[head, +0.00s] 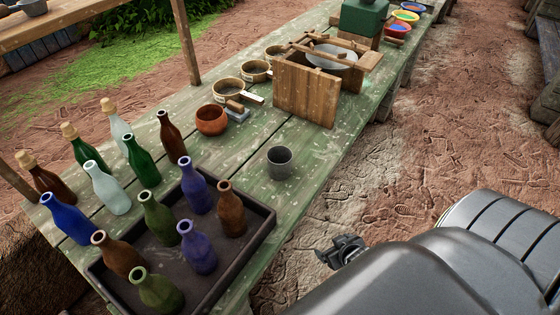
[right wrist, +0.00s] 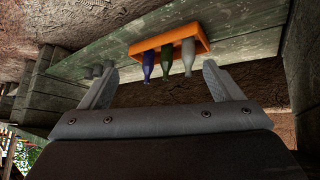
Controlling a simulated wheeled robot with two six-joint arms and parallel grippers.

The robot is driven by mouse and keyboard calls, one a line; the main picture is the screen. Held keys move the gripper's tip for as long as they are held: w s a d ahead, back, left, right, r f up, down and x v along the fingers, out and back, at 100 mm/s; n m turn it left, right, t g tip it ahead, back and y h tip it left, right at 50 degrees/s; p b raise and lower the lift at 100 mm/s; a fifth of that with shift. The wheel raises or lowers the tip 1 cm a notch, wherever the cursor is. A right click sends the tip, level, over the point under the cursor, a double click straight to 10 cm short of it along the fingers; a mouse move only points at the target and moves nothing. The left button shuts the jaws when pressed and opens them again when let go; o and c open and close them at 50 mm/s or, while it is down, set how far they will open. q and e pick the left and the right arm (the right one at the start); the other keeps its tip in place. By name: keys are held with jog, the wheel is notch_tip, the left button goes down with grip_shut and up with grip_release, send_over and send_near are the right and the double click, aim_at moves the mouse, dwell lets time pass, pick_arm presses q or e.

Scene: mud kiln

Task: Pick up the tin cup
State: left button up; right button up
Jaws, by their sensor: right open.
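The grey tin cup (head: 280,163) stands upright on the green plank table, right of the bottle tray and in front of the wooden box. Its open mouth faces up and nothing is touching it. My right gripper (head: 343,252) is off the table's near edge, below and to the right of the cup in the head view, clearly apart from it. In the right wrist view its two fingers (right wrist: 160,85) are spread with nothing between them. I cannot make out the tin cup for sure in that view. My left gripper is not in view.
A dark tray (head: 262,232) of bottles stands left of the cup, with more bottles behind. The right wrist view shows an orange crate (right wrist: 188,43) with bottles. Table around the cup is clear.

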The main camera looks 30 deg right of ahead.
jog(key=w+a+r+t+p, duration=0.1)
jog(key=w+r, duration=0.1)
jog(key=r, duration=0.7)
jog(key=w+a+r+t, duration=0.2)
jog(key=r, duration=0.7)
jog(key=n+t+y, duration=0.1)
jog(key=t+y, duration=0.1)
jog(key=t, duration=0.1)
send_near(289, 163)
jog(key=shift+t, duration=0.3)
jog(key=p+x, duration=0.1)
jog(key=x, duration=0.6)
jog(key=shift+w+f, duration=0.2)
jog(key=shift+a+p+x, duration=0.2)
jog(key=shift+p+x, duration=0.1)
jog(key=shift+x, duration=1.2)
jog(key=shift+a+p+x, duration=0.2)
jog(key=shift+p+x, duration=0.1)
jog(key=shift+x, duration=1.2)
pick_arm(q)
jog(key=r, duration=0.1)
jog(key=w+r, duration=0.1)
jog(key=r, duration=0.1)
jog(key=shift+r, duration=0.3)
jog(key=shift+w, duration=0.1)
pick_arm(e)
jog(key=c, duration=1.1)
